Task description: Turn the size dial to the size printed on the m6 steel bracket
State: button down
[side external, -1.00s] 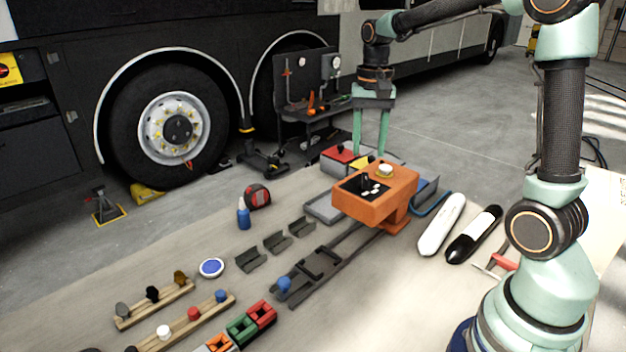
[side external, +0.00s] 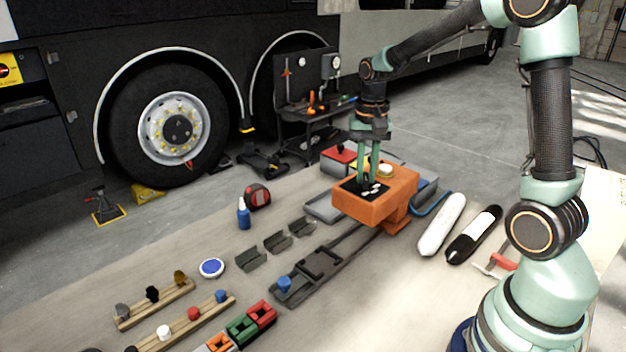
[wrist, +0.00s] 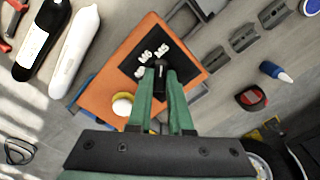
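The size dial (wrist: 161,68) is a small black knob on the black panel of an orange box (side external: 385,208), with several white size labels (wrist: 152,53) beside it, too small to read surely. My gripper (wrist: 160,72) points down over the panel, its green fingers on either side of the knob and seemingly closed on it. In the side external view my gripper (side external: 369,182) hides most of the dial. Three dark grey brackets (side external: 276,242) lie in a row left of the box; no print is readable, so I cannot tell which is m6.
A cream button (side external: 385,170) stands on the box close behind my fingers. A white bottle (side external: 441,224) and a black one (side external: 474,234) lie to the right. A dark rail (side external: 320,264) runs in front. A blue glue bottle (side external: 243,214) and tape measure (side external: 257,196) stand left.

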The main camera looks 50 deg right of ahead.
aim_at(366, 176)
dwell(0.3)
jog(key=n, duration=0.4)
jog(key=shift+r+n, duration=0.1)
jog(key=shift+n, duration=0.3)
jog(key=n, duration=0.4)
jog(key=shift+n, duration=0.4)
jog(key=c, duration=0.8)
grip_release()
notch_tip(366, 176, up, 12)
jog(key=shift+r, duration=0.1)
